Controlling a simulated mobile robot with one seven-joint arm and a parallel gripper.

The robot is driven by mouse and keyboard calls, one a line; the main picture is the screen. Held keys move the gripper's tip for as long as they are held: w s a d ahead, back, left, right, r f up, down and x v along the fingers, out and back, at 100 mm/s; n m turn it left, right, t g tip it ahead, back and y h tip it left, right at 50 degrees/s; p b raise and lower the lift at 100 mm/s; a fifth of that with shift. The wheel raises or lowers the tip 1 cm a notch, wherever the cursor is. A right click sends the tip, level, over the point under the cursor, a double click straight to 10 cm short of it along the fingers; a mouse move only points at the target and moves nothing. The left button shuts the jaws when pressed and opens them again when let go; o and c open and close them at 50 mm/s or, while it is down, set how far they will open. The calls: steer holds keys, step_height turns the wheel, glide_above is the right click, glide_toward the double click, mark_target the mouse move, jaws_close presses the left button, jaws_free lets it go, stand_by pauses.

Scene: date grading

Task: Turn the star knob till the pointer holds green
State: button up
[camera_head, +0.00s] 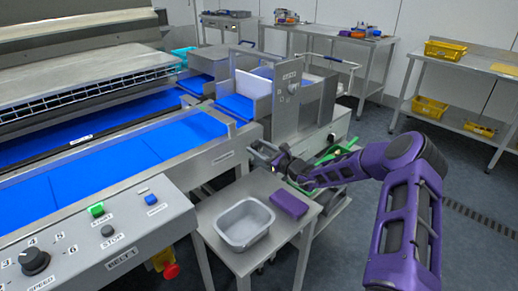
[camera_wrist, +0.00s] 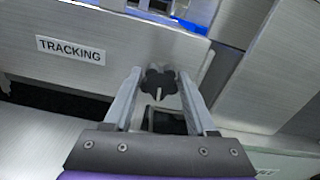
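The black star knob (camera_wrist: 160,82) shows in the wrist view on a metal panel, to the right of a label reading TRACKING (camera_wrist: 70,50). My gripper (camera_wrist: 159,74) is open, with one finger on each side of the knob. I cannot tell whether the fingers touch it. A small pale stub (camera_wrist: 158,94) shows at the knob's lower middle; I cannot tell what it is. In the head view my gripper (camera_head: 277,159) is at the end of the belt machine, and the knob cannot be made out. I can make out no pointer or green zone.
A small metal table (camera_head: 222,193) below my gripper carries a grey tub (camera_head: 244,240) and a purple block (camera_head: 289,203). A control panel (camera_head: 75,258) is at lower left. The blue belt (camera_head: 110,163) runs along the left. Floor is open at right.

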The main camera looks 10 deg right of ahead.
steer(key=c, duration=0.6)
steer(key=shift+r+m+p, duration=0.15)
steer(key=shift+m+p, duration=0.55)
steer(key=shift+m, duration=0.2)
steer(key=shift+d+f+m+p, duration=0.15)
steer(key=shift+m+p, duration=0.25)
steer(key=shift+m, duration=0.7)
steer(key=o, duration=1.4)
steer(key=shift+c, duration=0.2)
steer(key=p+v, duration=0.1)
steer(key=v, duration=1.6)
steer(key=shift+s, duration=0.15)
